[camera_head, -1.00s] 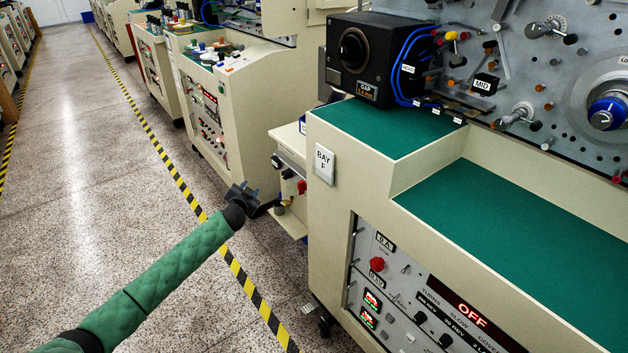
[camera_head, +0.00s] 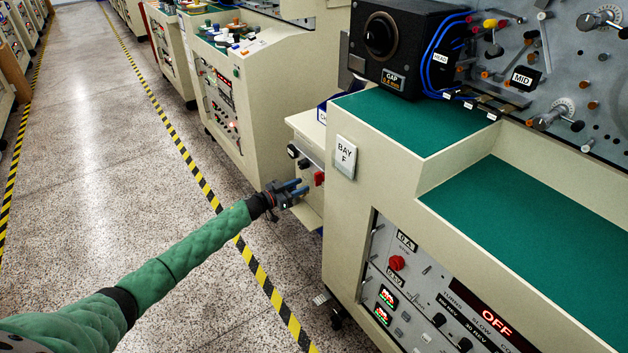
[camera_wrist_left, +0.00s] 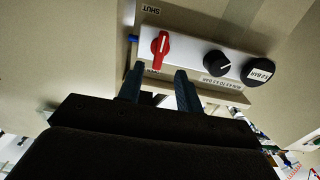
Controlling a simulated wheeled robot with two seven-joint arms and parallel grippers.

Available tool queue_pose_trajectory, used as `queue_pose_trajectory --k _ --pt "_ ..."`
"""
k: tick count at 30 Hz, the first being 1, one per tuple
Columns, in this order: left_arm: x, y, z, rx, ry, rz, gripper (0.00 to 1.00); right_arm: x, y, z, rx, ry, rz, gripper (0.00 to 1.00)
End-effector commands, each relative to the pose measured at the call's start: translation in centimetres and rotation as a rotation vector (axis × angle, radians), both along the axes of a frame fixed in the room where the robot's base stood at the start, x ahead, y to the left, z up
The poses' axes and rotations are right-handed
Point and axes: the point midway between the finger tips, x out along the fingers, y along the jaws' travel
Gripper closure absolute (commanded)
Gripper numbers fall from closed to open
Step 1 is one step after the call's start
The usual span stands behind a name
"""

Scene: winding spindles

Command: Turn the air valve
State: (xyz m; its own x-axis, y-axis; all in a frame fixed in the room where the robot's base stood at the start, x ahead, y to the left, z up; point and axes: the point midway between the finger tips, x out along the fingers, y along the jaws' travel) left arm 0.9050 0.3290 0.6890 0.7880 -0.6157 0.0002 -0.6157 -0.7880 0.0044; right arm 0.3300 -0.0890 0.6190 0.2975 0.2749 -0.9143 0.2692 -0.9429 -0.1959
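The red air valve handle (camera_wrist_left: 160,48) sits on a pale panel in the left wrist view, pointing roughly up and down in the picture. A label reading SHUT (camera_wrist_left: 151,10) is above it; a second label below is partly hidden by my fingers. In the head view the red handle (camera_head: 319,178) shows on the small unit beside the BAY F cabinet. My left gripper (camera_head: 303,189) is in front of that unit. In the wrist view my left gripper (camera_wrist_left: 158,78) is open, its fingers apart with nothing between them, just below the handle. My right gripper is not in view.
A black knob (camera_wrist_left: 216,62) and a round dial (camera_wrist_left: 257,71) sit right of the valve. The cream BAY F cabinet (camera_head: 345,220) stands close on the right, with a red button (camera_head: 396,263). The speckled floor (camera_head: 110,200) at left is clear.

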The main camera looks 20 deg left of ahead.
Motion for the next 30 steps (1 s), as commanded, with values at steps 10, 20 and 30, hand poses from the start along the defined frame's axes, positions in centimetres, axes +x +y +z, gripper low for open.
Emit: queue_pose_trajectory --k 10,20,30 --pt "3.9 -3.1 0.2 0.001 -0.002 0.001 0.65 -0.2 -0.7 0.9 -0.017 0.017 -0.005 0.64" --pt "5.3 -4.1 0.1 0.003 -0.002 0.001 0.65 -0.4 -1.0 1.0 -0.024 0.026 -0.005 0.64" --pt "5.3 -4.1 0.1 0.002 -0.002 0.001 0.92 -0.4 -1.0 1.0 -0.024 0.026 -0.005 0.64"
